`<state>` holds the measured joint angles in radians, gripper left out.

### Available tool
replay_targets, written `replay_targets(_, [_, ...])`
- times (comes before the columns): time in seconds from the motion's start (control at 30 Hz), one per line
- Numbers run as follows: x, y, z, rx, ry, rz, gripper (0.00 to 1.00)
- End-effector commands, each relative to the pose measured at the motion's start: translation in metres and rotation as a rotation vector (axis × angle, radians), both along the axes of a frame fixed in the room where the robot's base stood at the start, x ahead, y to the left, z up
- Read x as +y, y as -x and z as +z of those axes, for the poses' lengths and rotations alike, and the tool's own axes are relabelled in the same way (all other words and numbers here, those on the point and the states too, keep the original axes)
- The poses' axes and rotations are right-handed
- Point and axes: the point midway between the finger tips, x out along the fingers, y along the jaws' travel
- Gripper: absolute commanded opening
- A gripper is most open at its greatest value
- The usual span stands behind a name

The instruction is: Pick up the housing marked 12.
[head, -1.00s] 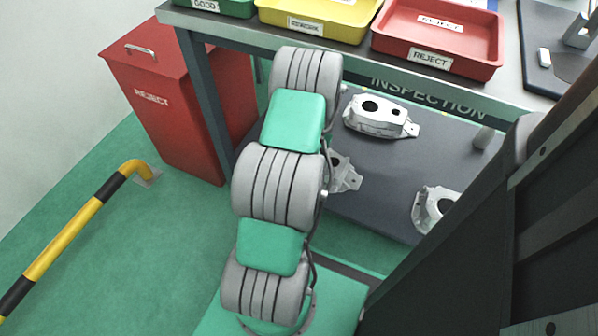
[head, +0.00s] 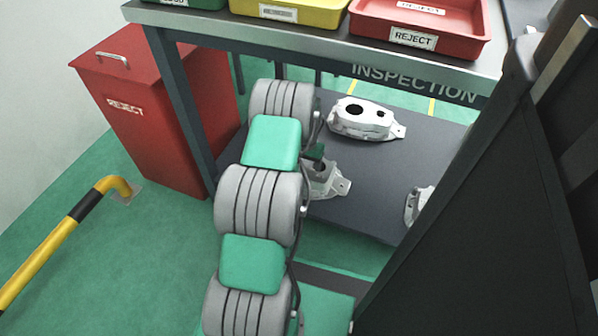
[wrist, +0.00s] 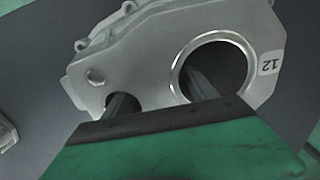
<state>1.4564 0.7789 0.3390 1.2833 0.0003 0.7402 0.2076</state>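The housing marked 12 (wrist: 152,55) is a light grey aluminium casting with a large round bore and a smaller hole. Its white "12" label is at the right in the wrist view. My gripper (wrist: 160,96) is right over it, with one dark finger at the small hole and the other at the large bore. The fingers stand apart, on either side of the metal between the holes. How deep they reach is unclear. In the head view, a small green part of my gripper (head: 314,154) shows beside a partly hidden housing (head: 328,182) on the dark lower shelf.
Another housing (head: 362,118) lies farther back on the dark shelf (head: 375,180), and one (head: 413,207) at the right is partly hidden. The inspection bench (head: 320,50) overhangs the shelf. A red reject bin (head: 150,120) and a yellow-black rail (head: 70,225) stand left.

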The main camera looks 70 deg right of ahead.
Motion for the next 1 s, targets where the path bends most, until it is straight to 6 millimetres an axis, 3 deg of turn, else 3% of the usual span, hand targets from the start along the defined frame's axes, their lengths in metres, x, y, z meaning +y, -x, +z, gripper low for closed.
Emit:
replay_targets(0.77, [0.0002,-0.0001,0.0002,0.000,0.000,0.000,0.02])
replay_targets(1.0, [0.0002,-0.0001,0.0002,0.000,0.000,0.000,0.00])
